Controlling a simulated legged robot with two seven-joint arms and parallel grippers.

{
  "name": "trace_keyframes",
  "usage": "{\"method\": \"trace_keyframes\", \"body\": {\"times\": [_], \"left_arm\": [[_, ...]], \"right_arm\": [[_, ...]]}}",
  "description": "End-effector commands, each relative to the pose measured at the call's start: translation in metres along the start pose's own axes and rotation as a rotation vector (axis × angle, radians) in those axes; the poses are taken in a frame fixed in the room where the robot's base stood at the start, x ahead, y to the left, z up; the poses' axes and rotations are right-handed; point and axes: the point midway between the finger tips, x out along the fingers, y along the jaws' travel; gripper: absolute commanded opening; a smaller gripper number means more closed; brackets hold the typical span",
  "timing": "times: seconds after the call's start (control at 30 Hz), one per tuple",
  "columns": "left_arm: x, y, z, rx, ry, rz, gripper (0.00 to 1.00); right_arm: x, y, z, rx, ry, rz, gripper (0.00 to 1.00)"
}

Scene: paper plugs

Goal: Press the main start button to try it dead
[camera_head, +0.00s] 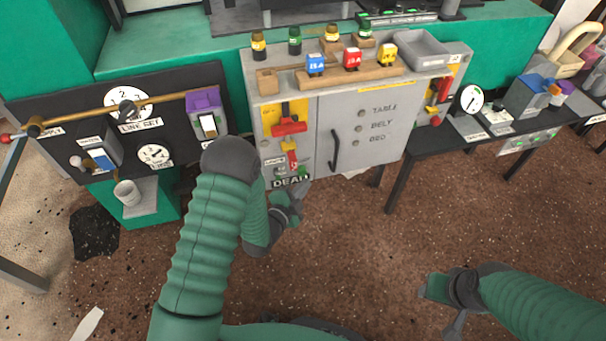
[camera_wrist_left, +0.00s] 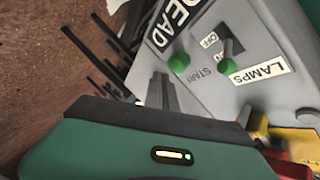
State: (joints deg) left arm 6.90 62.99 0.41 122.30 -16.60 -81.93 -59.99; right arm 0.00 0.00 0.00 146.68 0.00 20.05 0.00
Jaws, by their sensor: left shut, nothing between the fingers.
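A green button marked START (camera_wrist_left: 179,63) sits on a grey panel in the left wrist view, beside a DEAD label (camera_wrist_left: 172,22). In the head view my left gripper (camera_head: 301,186) is at the lower left of the grey cabinet (camera_head: 340,125), by the DEAD label (camera_head: 290,182). My right gripper (camera_head: 456,324) hangs low at the right, away from the cabinet; its fingers are unclear.
A red handle (camera_head: 289,127) on a yellow plate is above the DEAD label. A black cabinet handle (camera_head: 335,150) is just right of it. Blue, red and yellow tags (camera_head: 351,59) stand on a wooden rack above. A dark LINE SET panel (camera_head: 70,115) is at left.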

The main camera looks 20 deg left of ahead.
Motion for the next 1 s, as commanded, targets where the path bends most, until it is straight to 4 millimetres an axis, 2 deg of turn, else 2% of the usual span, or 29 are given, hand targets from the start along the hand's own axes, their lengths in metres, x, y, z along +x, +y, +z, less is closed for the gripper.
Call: {"method": "trace_keyframes", "body": {"times": [0.5,1.0], "left_arm": [[-0.033,0.024,-0.024,-0.001,0.001,0.002,0.0],[-0.033,0.024,-0.024,0.0,0.001,0.0,0.0]], "right_arm": [[-0.007,0.0,-0.002,0.0,0.0,0.0,0.45],[-0.007,0.0,-0.002,0.0,0.0,0.0,0.45]]}}
